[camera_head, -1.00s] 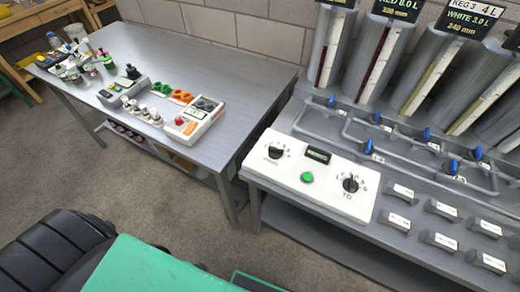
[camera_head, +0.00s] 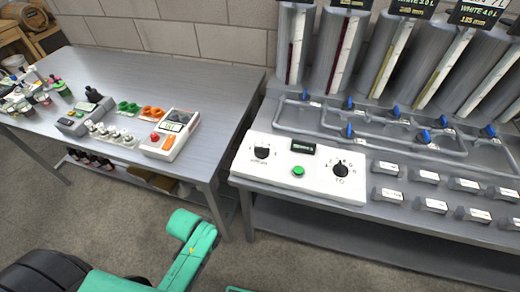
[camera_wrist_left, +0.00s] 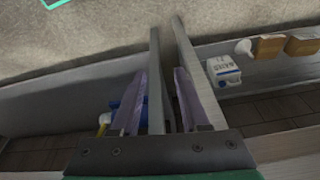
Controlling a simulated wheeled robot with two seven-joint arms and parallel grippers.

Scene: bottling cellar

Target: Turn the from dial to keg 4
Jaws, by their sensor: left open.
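The from dial (camera_head: 262,152) is a black round knob at the left end of a white control panel (camera_head: 320,190). Its numbers are too small to read, so I cannot tell which keg it points to. The to dial (camera_head: 341,172) is a similar black knob at the panel's right. A green button (camera_head: 298,171) and a small dark display (camera_head: 303,146) lie between them. My left gripper shows in the left wrist view (camera_wrist_left: 166,28), open and empty, with no dial near its fingers. In the head view only green arm links show, below and left of the panel. My right gripper is not in view.
Blue-handled valves (camera_head: 397,110) on pipes and tall grey kegs (camera_head: 352,60) stand behind the panel. Labelled blocks (camera_head: 430,205) lie to its right. A grey table (camera_head: 190,75) with bottles and a small device (camera_head: 170,135) is at left, with a gap between the benches.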

